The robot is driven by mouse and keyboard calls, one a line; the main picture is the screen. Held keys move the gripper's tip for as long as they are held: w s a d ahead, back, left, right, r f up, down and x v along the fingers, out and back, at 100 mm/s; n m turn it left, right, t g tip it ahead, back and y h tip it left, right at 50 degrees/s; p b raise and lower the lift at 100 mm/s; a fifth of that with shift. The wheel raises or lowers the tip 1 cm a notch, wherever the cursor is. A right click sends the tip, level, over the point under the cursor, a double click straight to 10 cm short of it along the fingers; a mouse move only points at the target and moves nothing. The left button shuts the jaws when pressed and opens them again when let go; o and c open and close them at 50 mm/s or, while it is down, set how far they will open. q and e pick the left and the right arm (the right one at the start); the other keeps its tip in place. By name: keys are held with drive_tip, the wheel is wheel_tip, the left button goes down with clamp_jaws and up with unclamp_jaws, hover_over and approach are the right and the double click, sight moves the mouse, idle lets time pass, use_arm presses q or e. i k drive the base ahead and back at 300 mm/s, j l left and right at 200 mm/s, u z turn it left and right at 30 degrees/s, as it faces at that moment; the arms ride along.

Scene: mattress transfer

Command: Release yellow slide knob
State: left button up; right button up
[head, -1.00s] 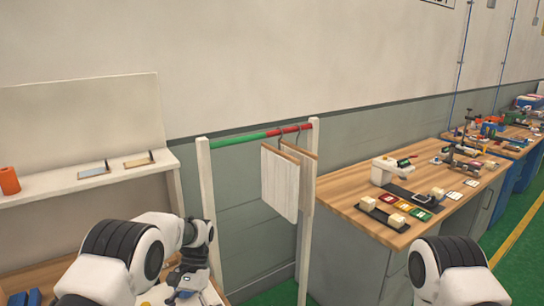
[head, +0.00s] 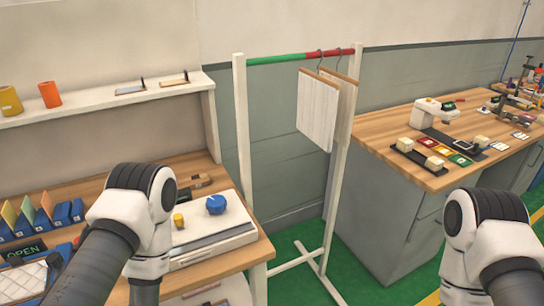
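A small yellow slide knob (head: 178,220) stands on the white box-shaped device (head: 215,246) on the left wooden bench. A round blue knob (head: 216,204) is on the device's top to its right. My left arm comes in from the left and bends just left of the yellow knob, covering the device's left end. No gripper finger shows on the yellow knob. My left gripper is not visible. My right arm shows at the lower right, and its gripper is also out of sight.
Blue bins with coloured cards (head: 40,215) stand at the left of the bench. A shelf (head: 100,103) above holds a yellow cup (head: 10,101) and an orange cup (head: 50,95). A rack with hanging panels (head: 318,108) and a second workbench (head: 378,136) stand to the right.

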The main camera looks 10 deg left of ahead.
sight(178, 219)
drive_tip(key=u, duration=0.95)
